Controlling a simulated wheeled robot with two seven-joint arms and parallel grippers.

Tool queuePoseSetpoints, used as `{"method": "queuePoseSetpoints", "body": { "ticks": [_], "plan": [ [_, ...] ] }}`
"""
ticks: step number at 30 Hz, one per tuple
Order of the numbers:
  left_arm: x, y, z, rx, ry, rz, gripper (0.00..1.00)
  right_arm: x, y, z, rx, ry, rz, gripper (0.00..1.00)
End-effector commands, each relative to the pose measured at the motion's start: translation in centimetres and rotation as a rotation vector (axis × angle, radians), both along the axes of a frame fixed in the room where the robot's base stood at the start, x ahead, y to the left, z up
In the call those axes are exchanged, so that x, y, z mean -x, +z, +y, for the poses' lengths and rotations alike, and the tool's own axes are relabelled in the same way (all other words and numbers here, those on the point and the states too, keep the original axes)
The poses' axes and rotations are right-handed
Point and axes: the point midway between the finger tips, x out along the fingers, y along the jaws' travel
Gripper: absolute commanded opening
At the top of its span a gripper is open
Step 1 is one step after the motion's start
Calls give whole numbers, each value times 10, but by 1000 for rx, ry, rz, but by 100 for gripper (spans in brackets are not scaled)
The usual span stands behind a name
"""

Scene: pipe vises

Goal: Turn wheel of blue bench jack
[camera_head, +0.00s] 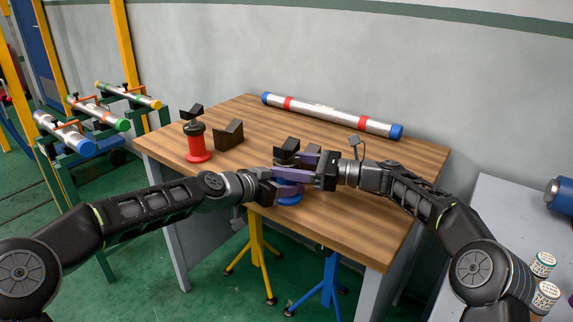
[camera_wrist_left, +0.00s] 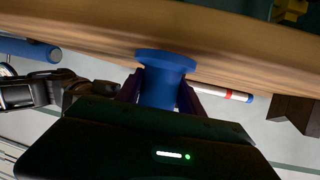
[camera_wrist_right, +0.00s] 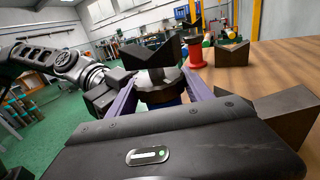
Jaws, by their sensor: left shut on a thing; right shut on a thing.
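The blue bench jack (camera_head: 289,200) stands at the table's front edge, mostly hidden by my grippers in the head view. Its blue body and flared base (camera_wrist_left: 165,62) show in the left wrist view. My left gripper (camera_head: 287,188) is shut on that body, with a purple finger on each side. My right gripper (camera_head: 289,171) is just above, shut on the jack's dark wheel (camera_wrist_right: 160,92), as the right wrist view shows. The black V-shaped head (camera_wrist_right: 152,52) stands above the wheel.
A red jack (camera_head: 199,148) and a dark V-block (camera_head: 229,135) stand on the wooden table to the left. A silver pipe with blue ends (camera_head: 330,116) lies at the back. Another dark block (camera_wrist_right: 285,112) is close beside my right gripper. Yellow and blue stands (camera_head: 328,288) are below the front edge.

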Motion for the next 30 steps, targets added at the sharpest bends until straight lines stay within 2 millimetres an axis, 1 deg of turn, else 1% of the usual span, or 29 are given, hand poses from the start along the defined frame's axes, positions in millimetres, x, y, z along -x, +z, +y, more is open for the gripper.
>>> {"method": "queuePoseSetpoints", "body": {
  "ticks": [1, 10, 23, 24, 27, 30],
  "plan": [
    [1, -1, -1, -1, -3, 2, 0, -2, 4, 0, -8, 19, -5, 19],
    [2, -1, -1, -2, -5, 2, 0, -1, 4, 0, -2, 105, -3, 19],
    [2, -2, -1, -3, -5, 3, 0, 0, 3, -1, 0, 113, -2, 19],
    [2, -2, -1, -3, -5, 3, 0, 0, 3, -1, 0, 113, -2, 62],
    [2, -2, -1, -3, -5, 3, 0, 0, 2, -1, 1, 114, -2, 68],
    [2, -2, -1, -3, -5, 3, 0, 0, 1, -1, 2, 114, -1, 68]
  ]
}}
